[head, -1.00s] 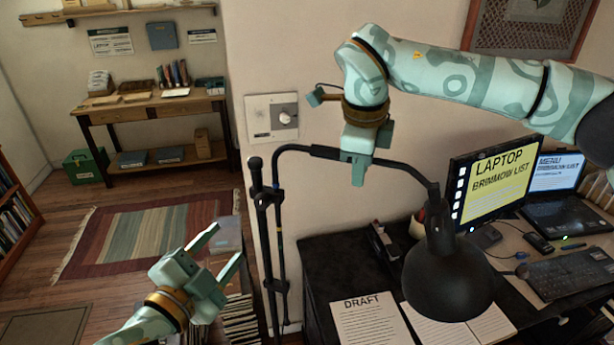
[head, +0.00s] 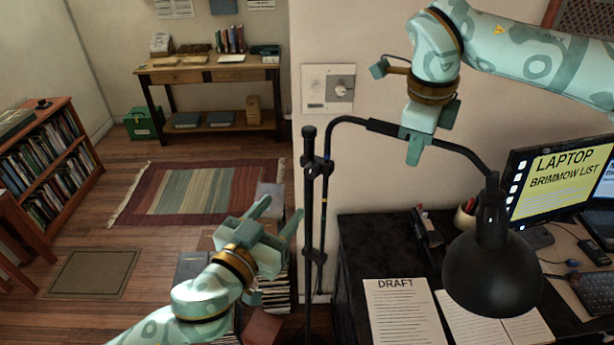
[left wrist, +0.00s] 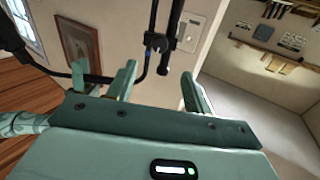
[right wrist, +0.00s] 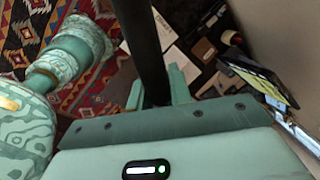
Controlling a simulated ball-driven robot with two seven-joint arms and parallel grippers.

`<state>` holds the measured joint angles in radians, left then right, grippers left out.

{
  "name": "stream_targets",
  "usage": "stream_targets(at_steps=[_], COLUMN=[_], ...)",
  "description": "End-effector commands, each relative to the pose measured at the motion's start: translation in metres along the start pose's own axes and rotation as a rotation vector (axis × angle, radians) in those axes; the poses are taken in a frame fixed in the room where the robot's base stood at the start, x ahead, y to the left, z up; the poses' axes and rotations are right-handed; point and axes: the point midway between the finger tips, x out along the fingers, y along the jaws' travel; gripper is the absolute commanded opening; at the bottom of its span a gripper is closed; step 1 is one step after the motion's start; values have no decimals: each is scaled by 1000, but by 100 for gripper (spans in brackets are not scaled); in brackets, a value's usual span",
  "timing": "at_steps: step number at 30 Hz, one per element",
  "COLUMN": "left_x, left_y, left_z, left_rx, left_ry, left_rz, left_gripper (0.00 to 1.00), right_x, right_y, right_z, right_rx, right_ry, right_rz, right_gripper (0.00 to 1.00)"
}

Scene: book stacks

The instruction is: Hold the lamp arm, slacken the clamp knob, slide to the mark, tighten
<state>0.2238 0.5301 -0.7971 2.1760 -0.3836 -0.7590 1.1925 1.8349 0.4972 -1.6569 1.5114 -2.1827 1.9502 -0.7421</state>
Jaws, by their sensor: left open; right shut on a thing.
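A black lamp has a shade (head: 492,265) hanging over the desk and a bent arm (head: 352,121) running left to an upright stand (head: 309,245). Small black clamp fittings (head: 318,168) sit near the stand's top; which part is the knob is too small to tell. A small blue band (head: 324,200) shows on the thin rod beside the stand. My right gripper (head: 424,140) is shut on the lamp arm, also seen in the right wrist view (right wrist: 143,40). My left gripper (head: 281,214) is open and empty, left of the stand and below the fittings, which show beyond its fingers in the left wrist view (left wrist: 157,42).
The dark desk holds a draft sheet (head: 400,315), an open notebook (head: 480,318) and a monitor (head: 560,185). Book stacks (head: 275,285) stand on the floor below my left gripper. A wall plate (head: 328,90) is behind the lamp. The rug (head: 205,190) lies clear.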

Motion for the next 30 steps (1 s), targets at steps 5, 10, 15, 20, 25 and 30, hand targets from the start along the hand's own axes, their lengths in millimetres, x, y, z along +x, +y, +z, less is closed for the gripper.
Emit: stream_targets(at_steps=[5,10,15,20,25,30], left_x=[33,72,100,112,114,113], left_y=[0,0,0,1,0,0], left_z=[-2,-2,-2,-1,-1,-1], left_rx=[-1,-1,-2,-3,-4,-3], left_ry=[4,3,2,1,0,0], left_rz=[0,1,0,2,2,1], left_gripper=[51,51,51,51,51,35], right_x=[-2,-2,-2,-2,-2,-2], right_y=[-1,-1,-1,-1,-1,-1], right_z=[0,0,0,0,0,0], right_rx=[1,1,1,1,1,1], right_ry=[-3,-3,-3,-3,-3,-3], right_rz=[-4,-3,-4,-4,-4,-4], right_gripper=[0,0,0,0,0,0])
